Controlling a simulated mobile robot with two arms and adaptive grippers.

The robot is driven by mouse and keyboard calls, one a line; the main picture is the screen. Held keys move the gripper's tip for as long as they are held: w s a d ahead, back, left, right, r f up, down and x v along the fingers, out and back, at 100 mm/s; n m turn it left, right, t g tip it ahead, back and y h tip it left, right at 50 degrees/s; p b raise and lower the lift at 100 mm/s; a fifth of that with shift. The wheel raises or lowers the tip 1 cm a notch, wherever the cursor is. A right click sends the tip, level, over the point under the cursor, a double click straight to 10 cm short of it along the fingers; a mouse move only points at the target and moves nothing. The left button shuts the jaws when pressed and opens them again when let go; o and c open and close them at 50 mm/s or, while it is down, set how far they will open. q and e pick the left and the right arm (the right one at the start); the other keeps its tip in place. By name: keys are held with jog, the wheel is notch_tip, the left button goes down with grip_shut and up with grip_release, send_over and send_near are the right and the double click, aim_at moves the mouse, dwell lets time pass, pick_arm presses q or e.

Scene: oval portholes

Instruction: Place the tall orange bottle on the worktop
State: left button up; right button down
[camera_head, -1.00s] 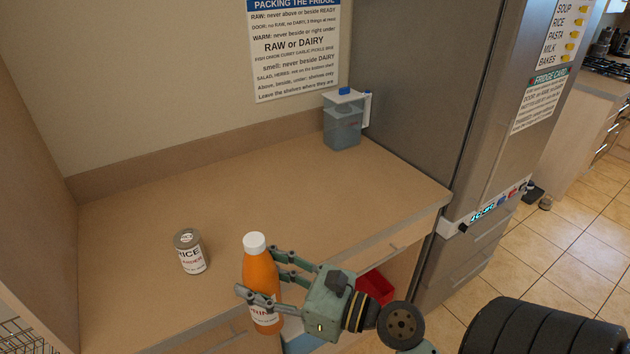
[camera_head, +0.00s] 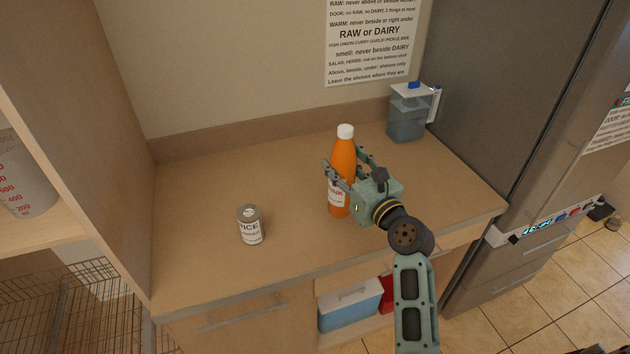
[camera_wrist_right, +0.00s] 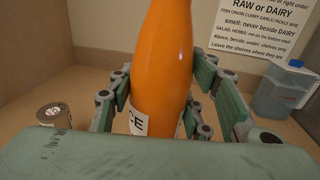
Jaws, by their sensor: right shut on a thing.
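The tall orange bottle (camera_head: 343,160) has a white cap and a white label and is upright over the middle of the worktop (camera_head: 205,200). My right gripper (camera_head: 345,178) is shut on the bottle around its middle, coming from the right. In the right wrist view the bottle (camera_wrist_right: 163,65) stands between the two fingers. Whether its base touches the worktop or is slightly above it, I cannot tell. My left gripper is not in view.
A rice can (camera_head: 250,226) stands on the worktop left of the bottle. A lidded blue-grey container (camera_head: 407,118) stands at the back right by the fridge (camera_head: 500,100). A shelf unit with a measuring jug (camera_head: 22,180) is at left. The worktop's left and back are clear.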

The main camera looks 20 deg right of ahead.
jog(key=w+a+f+b, duration=0.1)
jog(key=w+a+f, duration=0.4)
jog(key=f, duration=0.3)
jog(key=shift+w+a+f, duration=0.25)
jog(key=shift+w+f, duration=0.1)
jog(key=shift+w, duration=0.2)
jog(key=shift+a+f+b, duration=0.1)
jog(key=shift+b, duration=0.25)
jog(key=c, duration=0.9)
grip_release()
jog(key=shift+s+f, duration=0.1)
jog(key=s, duration=0.4)
jog(key=s+d, duration=0.1)
jog(key=s, duration=0.3)
jog(key=s+d, duration=0.1)
jog(key=s, duration=0.3)
jog(key=shift+b, duration=0.4)
